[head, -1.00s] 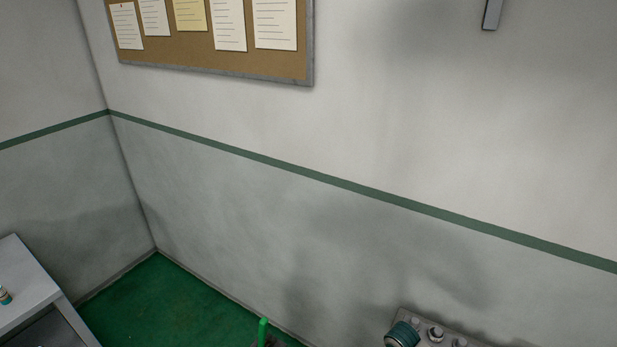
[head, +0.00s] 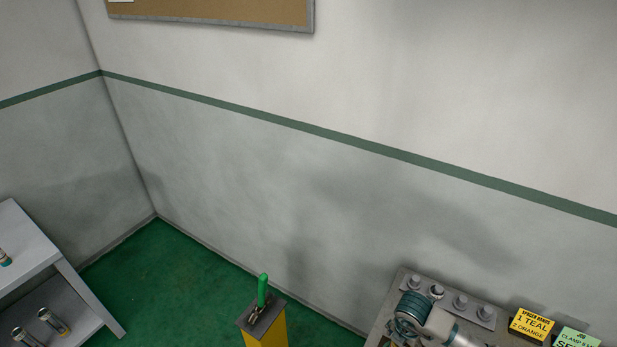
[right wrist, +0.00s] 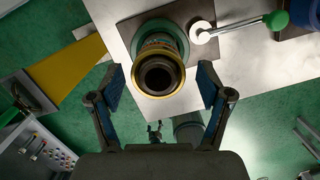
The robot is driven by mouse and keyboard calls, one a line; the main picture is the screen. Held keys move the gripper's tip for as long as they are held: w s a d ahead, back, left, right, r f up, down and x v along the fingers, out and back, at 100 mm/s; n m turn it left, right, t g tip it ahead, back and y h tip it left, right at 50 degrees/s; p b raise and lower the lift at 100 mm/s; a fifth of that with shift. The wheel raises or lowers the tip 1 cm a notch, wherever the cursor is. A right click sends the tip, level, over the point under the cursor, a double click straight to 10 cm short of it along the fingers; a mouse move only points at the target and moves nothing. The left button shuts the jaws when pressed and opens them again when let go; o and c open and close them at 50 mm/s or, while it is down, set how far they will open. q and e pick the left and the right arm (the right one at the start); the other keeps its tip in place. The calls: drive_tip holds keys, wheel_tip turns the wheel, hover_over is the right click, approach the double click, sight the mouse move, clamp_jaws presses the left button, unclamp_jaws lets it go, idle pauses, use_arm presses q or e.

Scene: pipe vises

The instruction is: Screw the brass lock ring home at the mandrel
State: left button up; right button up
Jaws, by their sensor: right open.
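In the right wrist view, my right gripper (right wrist: 161,80) is open, one finger on each side of a round, hollow part seen end-on. A brass-coloured ring (right wrist: 142,86) surrounds its dark bore (right wrist: 159,77), and a teal collar (right wrist: 182,42) lies behind it. Gaps show between both fingers and the ring. I cannot tell how far the ring is screwed on. In the head view, a teal ribbed part (head: 409,312) shows at the bottom right beside a pale grey cylindrical piece; I cannot tell whether it is the same assembly. My left gripper is not in view.
A yellow stand (head: 252,328) with a green-handled lever (head: 263,290) stands on the green floor. A grey shelf unit (head: 35,245) holds several small cylinders. A yellow sign (head: 532,323) and a green sign (head: 576,338) stand at right. A green-knobbed lever (right wrist: 276,20) is near the ring.

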drive_tip(key=shift+n+b, duration=0.35)
drive_tip(key=shift+n, duration=0.25)
drive_tip(key=n+b, duration=0.1)
drive_tip(key=n, duration=0.1)
drive_tip(key=n+b, duration=0.1)
drive_tip(key=shift+d+f+n+t+y+b, duration=0.1)
drive_tip(key=shift+f+n+t+y+b, duration=0.15)
drive_tip(key=shift+n+t+y+b, duration=0.1)
drive_tip(key=n+y+b, duration=0.1)
drive_tip(key=n+b, duration=0.2)
drive_tip(key=n, duration=0.2)
drive_tip(key=shift+w+r, duration=0.1)
drive_tip(key=shift+w, duration=0.05)
drive_tip(key=n+b, duration=0.2)
drive_tip(key=n, duration=0.2)
drive_tip(key=shift+r+n+y, duration=0.15)
drive_tip(key=shift+n+y, duration=0.2)
drive_tip(key=shift+r, duration=0.1)
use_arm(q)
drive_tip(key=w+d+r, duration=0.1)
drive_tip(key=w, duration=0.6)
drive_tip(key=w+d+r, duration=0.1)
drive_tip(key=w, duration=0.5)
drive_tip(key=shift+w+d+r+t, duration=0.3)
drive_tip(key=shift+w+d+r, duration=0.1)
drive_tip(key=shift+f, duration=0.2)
